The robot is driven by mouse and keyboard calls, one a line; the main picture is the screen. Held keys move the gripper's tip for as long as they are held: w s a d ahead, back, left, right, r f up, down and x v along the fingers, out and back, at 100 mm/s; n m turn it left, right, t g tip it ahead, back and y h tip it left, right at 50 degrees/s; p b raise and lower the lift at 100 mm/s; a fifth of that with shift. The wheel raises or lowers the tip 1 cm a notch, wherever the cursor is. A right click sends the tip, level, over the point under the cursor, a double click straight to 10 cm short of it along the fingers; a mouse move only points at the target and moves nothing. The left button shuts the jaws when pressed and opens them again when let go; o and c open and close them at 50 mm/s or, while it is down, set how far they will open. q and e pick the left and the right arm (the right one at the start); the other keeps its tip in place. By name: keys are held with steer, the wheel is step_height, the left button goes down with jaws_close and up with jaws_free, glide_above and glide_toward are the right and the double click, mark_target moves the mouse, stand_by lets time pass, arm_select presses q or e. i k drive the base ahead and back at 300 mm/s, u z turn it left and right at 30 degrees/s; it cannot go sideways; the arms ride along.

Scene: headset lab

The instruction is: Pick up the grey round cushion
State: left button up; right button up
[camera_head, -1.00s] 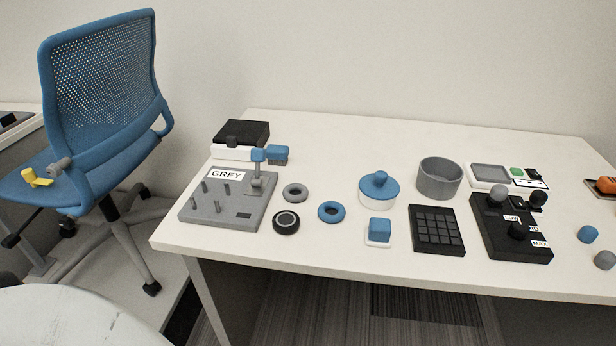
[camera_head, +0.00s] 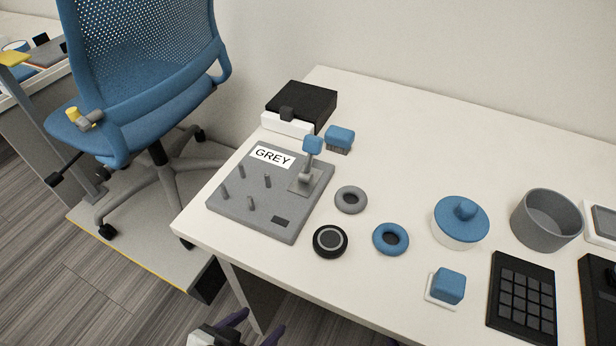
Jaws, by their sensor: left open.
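The grey round cushion (camera_head: 351,210) is a small grey ring lying flat on the white table. It is just right of the grey board marked GREY and left of a similar blue ring (camera_head: 391,251). My left gripper (camera_head: 255,328) shows at the bottom edge, in front of the table and well apart from the cushion. Its dark purple fingers are spread and nothing shows between them. The rest of that gripper is cut off by the picture edge.
The grey peg board (camera_head: 233,205) and a black round puck (camera_head: 330,241) stand close to the cushion. A blue-lidded pot (camera_head: 460,222), blue block (camera_head: 448,285), grey bowl (camera_head: 546,220) and black keypad (camera_head: 522,297) stand to the right. The table front (camera_head: 213,247) borders my gripper's space.

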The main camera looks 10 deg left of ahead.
mark_target(350, 199)
steer(key=k, duration=0.5)
steer(key=u, duration=2.4)
steer(key=i, duration=1.65)
steer(key=z, duration=3.15)
